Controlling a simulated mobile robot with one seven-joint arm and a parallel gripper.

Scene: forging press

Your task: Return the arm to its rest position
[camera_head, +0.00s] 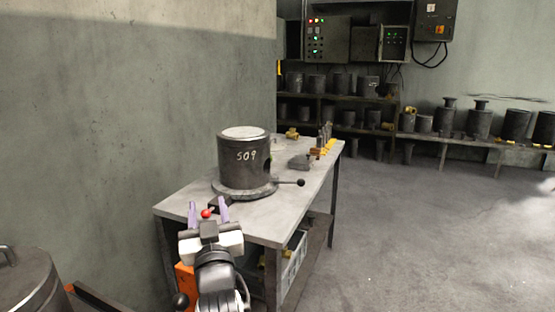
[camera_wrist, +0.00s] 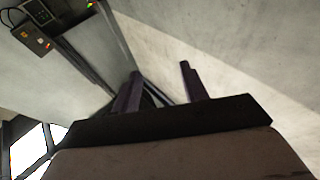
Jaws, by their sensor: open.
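My gripper (camera_head: 209,211) shows at the lower middle of the head view, at the near left corner of the workbench. Its two purple fingers stand apart, and I see nothing held between them. A small red knob (camera_head: 207,213) shows between the fingers; I cannot tell how far beyond them it is. In the wrist view my gripper (camera_wrist: 160,88) also has its fingers apart, with the wall and blurred dark shapes behind. My arm reaches up from the bottom edge of the head view.
A dark cylinder marked 509 (camera_head: 243,163) stands on the workbench (camera_head: 262,222), on a round base with a ball-ended handle (camera_head: 300,182). A drum (camera_head: 28,285) is at lower left. Shelves of dark cylinders (camera_head: 316,82) line the back. The floor (camera_head: 420,215) at right is clear.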

